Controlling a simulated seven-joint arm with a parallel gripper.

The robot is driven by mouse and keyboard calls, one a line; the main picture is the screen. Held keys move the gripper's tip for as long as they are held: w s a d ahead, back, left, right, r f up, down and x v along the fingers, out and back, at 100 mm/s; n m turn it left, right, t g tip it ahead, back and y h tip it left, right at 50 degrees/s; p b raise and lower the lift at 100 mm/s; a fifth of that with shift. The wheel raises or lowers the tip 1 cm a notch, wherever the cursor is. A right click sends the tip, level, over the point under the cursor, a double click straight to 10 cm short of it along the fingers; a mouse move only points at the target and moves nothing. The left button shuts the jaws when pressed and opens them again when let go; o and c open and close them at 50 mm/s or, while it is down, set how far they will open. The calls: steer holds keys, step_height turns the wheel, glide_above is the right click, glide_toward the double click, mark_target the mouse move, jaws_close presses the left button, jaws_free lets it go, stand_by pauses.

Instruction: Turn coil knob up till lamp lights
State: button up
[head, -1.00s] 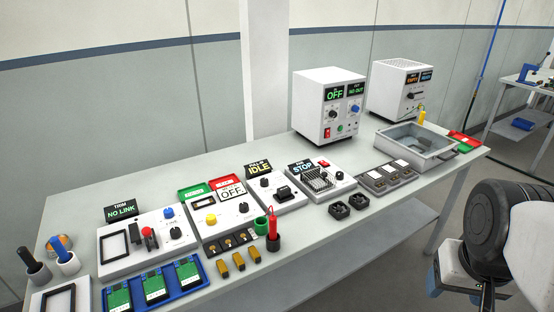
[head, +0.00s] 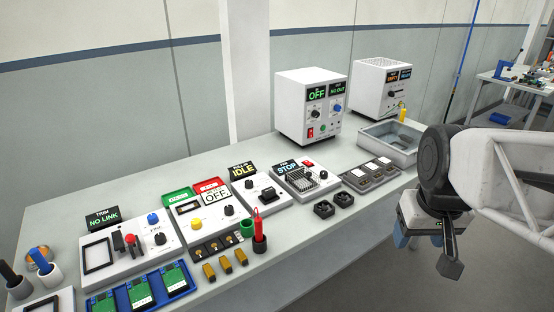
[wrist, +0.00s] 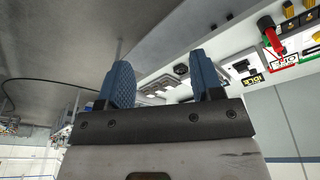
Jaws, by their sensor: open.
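The unit with the yellow "IDLE" display (head: 242,170), labelled what looks like "PULL-IN", is a white box in the middle of the bench. It carries a small dark knob (head: 250,184) and a larger black part (head: 268,193); I cannot read which is the coil knob, nor make out a lamp. The display also shows upside down in the wrist view (wrist: 254,79). My gripper (head: 425,245) hangs off the bench's front edge at the right, well apart from that unit. Its blue fingers (wrist: 165,82) are open and empty.
A unit reading "STOP" (head: 287,167) stands right of the IDLE unit, and one reading "OFF" (head: 216,194) left of it. A red probe (head: 260,225) stands in front. Two black sockets (head: 334,204) lie near the front edge. A grey tray (head: 388,140) stands farther right.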

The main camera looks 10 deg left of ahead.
steer(key=w+a+r+n, duration=0.1)
steer(key=w+a+n, duration=0.45)
steer(key=w, duration=0.85)
steer(key=n+g, duration=0.2)
steer(key=n, duration=0.7)
glide_above(249, 182)
steer(key=shift+m, duration=0.25)
steer(key=f, duration=1.7)
steer(key=shift+s+d+f, duration=0.15)
steer(key=shift+d+f, duration=0.1)
steer(key=shift+f, duration=0.15)
steer(key=shift+a+f, duration=0.25)
steer(key=shift+a, duration=0.05)
steer(key=shift+f, duration=0.15)
steer(key=shift+w+f, duration=0.15)
steer(key=shift+f, duration=1.75)
steer(key=shift+w+f, duration=0.1)
steer(key=shift+f, duration=1.75)
